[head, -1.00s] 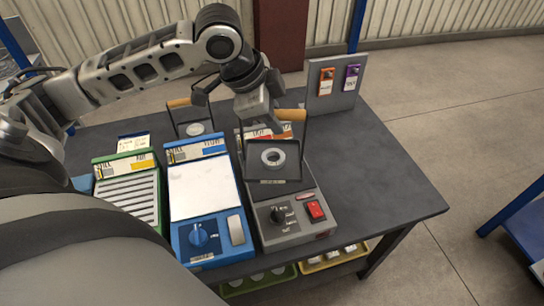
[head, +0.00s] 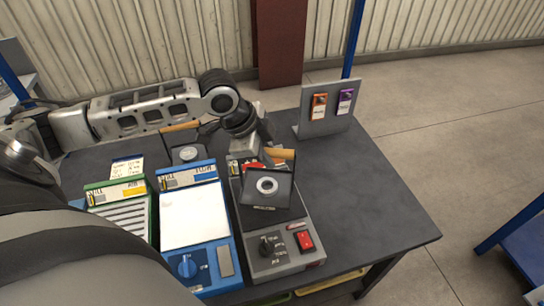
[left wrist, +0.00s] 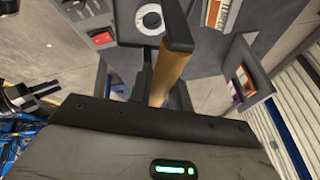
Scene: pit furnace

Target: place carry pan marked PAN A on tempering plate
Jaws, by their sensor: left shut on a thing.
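My left gripper (head: 266,148) is shut on the wooden handle of a dark square carry pan (head: 250,198) with a pale ring in it. The handle (left wrist: 168,75) runs up between the jaws in the left wrist view, and the ring (left wrist: 150,19) shows beyond it. The pan is over the grey unit (head: 285,262) with a knob and red switch; I cannot tell whether it touches. A second wooden-handled pan (head: 187,153) stands behind the blue unit (head: 195,220), which has a white top. Pan marks are too small to read.
A green slatted unit (head: 120,215) stands left of the blue one. A grey upright panel (head: 328,122) with orange and purple tags stands at the back right. The table's right side (head: 372,205) is bare. A blue-framed table (head: 515,240) stands farther right.

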